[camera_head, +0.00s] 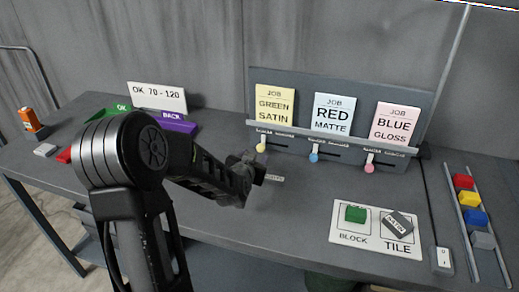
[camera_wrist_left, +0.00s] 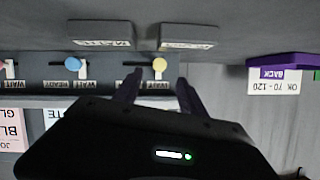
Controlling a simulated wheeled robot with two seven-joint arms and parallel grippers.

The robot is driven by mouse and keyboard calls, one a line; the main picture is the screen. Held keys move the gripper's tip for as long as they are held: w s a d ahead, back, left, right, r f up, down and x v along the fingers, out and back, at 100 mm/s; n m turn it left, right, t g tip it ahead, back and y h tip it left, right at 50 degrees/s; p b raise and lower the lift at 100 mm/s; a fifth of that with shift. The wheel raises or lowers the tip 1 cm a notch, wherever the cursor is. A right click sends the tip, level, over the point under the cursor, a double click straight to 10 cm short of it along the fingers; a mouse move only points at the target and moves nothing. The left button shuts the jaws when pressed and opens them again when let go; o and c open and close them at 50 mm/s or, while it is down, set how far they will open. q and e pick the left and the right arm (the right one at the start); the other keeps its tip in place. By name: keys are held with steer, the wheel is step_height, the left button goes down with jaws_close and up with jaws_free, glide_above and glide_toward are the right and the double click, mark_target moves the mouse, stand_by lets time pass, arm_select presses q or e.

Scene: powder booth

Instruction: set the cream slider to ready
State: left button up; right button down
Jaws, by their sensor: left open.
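The cream slider (camera_head: 261,147) is on the dark board under the yellow GREEN SATIN card (camera_head: 275,104), at the left end of its slot in the head view. In the left wrist view, which is upside down, its round cream knob (camera_wrist_left: 159,62) is by the WAIT label, with the slot running left from it. My left gripper (camera_head: 257,170) is in front of the board, just below the slider. In the wrist view its open fingers (camera_wrist_left: 160,80) point at the knob, one on each side; I cannot tell whether they touch it. My right gripper is not in view.
A blue slider (camera_head: 314,157) and a pink slider (camera_head: 369,168) sit to the right on the same board. A white mat (camera_head: 377,239) holds a green block (camera_head: 355,214) and a grey tile (camera_head: 398,223). A rack of coloured blocks (camera_head: 470,215) is at the right.

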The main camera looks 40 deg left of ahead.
mark_target(260, 150)
arm_select(q)
steer(key=shift+p+x, duration=0.9)
steer(key=shift+x, duration=3.1)
steer(key=shift+d, duration=0.1)
steer(key=shift+c, duration=0.6)
jaws_close()
